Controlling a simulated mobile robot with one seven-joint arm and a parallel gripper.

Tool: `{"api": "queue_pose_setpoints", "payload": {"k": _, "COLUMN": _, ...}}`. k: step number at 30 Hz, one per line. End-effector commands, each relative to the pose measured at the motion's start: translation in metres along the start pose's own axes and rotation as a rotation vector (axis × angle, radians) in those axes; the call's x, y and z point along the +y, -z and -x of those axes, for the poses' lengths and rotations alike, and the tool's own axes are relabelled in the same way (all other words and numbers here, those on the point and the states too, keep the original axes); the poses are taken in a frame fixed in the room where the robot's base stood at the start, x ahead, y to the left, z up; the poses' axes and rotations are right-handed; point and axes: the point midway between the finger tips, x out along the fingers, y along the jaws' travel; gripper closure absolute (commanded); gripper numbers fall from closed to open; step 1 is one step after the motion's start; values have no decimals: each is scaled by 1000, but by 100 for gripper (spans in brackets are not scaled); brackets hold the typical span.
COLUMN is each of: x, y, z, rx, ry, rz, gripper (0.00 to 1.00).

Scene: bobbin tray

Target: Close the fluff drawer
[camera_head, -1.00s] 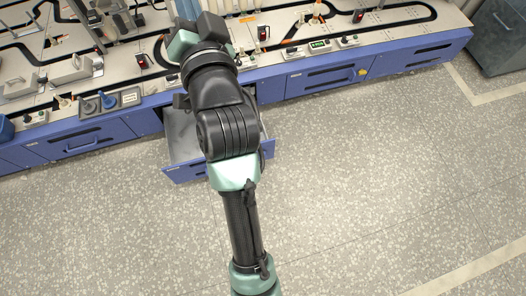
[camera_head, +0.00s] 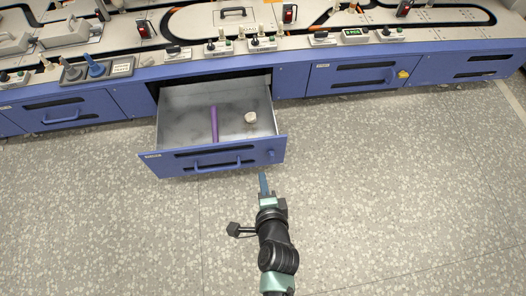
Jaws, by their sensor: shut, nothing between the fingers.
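The fluff drawer (camera_head: 168,164) is a blue-fronted drawer with a grey metal inside, pulled well out from the blue cabinet front. Its front panel carries blue handles (camera_head: 218,164) and dark slots. Inside lie a purple rod (camera_head: 214,124) and a small pale round piece (camera_head: 251,118). My gripper (camera_head: 263,176) is shut and empty. In the picture it sits just below the right part of the drawer front, pointing toward it. I cannot tell whether the fingertips touch the panel.
Closed blue drawers (camera_head: 76,113) flank the open one, and another (camera_head: 356,76) to the right has a yellow item (camera_head: 403,75) on its front. Switches and blue and grey pegs stand on the worktop (camera_head: 190,38) above. The speckled floor (camera_head: 400,200) in front is clear.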

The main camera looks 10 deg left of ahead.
Motion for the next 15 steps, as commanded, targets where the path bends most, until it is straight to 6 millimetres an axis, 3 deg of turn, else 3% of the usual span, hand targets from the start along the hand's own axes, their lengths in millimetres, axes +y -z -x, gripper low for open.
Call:
{"api": "queue_pose_setpoints", "payload": {"k": 5, "x": 3, "y": 0, "z": -18, "rx": 0, "ry": 1, "rz": -3, "gripper": 100}}
{"api": "queue_pose_setpoints", "payload": {"k": 15, "x": 5, "y": 0, "z": -88, "rx": 0, "ry": 2, "rz": -2, "gripper": 100}}
